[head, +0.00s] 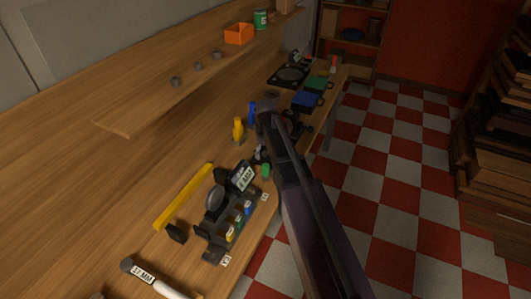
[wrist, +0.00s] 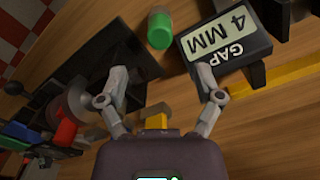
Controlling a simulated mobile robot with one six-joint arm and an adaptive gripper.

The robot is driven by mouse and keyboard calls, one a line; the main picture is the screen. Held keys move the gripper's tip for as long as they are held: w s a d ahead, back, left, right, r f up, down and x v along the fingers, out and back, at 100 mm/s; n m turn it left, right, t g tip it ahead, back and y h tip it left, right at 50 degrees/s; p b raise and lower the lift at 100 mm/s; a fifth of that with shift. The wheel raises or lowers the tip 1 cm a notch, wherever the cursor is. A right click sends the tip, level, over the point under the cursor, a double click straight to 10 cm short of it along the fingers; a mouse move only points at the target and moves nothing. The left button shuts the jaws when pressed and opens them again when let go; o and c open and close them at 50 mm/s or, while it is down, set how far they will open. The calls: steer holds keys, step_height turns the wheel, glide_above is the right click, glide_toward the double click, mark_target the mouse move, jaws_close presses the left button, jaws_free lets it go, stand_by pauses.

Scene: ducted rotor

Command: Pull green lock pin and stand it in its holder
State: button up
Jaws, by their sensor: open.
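A green pin-like cylinder (wrist: 160,30) shows in the wrist view, just ahead of my gripper and beside a "GAP 4 MM" sign (wrist: 225,38). In the head view the green piece (head: 265,170) is right of that sign (head: 242,177), close to the bench's front edge. My gripper (wrist: 160,80) is open, its fingers spread on either side with nothing between the tips; the green cylinder lies beyond them. In the head view my gripper (head: 259,154) is small and partly hidden by my arm. I cannot tell which fixture is the pin's holder.
A dark rack (head: 215,240) with yellow, green and blue pieces stands nearer on the bench. A yellow bar (head: 183,196) lies behind it. Yellow (head: 238,130) and blue (head: 252,112) upright pieces stand farther back.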

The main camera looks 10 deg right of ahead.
steer(key=shift+r, duration=0.45)
steer(key=w+d+r+p, duration=0.3)
steer(key=w+r+p, duration=0.3)
steer(key=w, duration=0.3)
steer(key=shift+w, duration=0.2)
steer(key=s+m, duration=0.4)
steer(key=s, duration=2.5)
steer(key=shift+m, duration=0.4)
